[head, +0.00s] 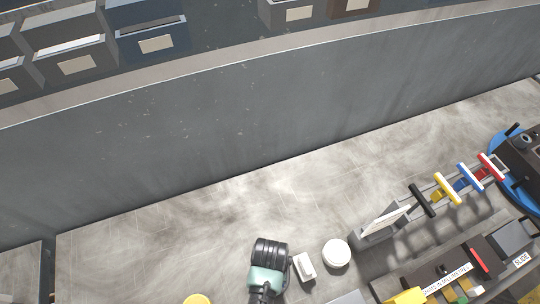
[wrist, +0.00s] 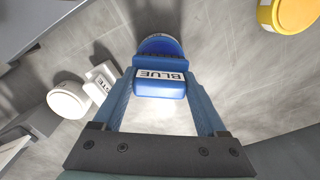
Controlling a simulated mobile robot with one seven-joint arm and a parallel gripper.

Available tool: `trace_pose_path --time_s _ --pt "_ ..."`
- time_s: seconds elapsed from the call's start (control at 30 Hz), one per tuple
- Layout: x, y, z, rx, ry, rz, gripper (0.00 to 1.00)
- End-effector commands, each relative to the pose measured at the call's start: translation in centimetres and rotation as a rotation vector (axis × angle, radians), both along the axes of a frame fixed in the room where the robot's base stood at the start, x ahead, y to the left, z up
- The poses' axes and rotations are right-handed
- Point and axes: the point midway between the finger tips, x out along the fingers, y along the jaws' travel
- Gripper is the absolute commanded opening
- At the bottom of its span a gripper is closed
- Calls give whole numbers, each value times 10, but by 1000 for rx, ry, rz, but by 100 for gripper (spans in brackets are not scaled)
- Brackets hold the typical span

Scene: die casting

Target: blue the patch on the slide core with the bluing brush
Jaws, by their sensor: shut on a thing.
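In the wrist view my gripper (wrist: 162,95) is shut on a blue block-shaped piece with a white BLUE label (wrist: 160,83), apparently the bluing brush's handle. A round blue thing (wrist: 160,45) shows just beyond it; I cannot tell whether they touch, and no bristles show. In the head view my gripper is hidden under my arm at the bottom middle. A grey block beside a SLIDE label (head: 512,234) stands at the right and may be the slide core. I cannot make out its patch.
A white block (head: 304,266) and a white round piece (head: 336,253) stand right of my arm. A yellow round container (head: 197,299) is to its left. A rack with coloured handles (head: 455,187) and a blue round base (head: 495,150) lie right. The bench's left middle is clear.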

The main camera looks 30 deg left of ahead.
Motion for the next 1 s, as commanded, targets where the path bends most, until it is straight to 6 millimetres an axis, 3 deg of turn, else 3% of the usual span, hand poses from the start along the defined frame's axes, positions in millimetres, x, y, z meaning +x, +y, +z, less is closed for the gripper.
trace_pose_path --time_s 0.47,1.0 --pt "-1 0 -1 -1 2 0 30" --pt "0 0 39 0 1 0 30"
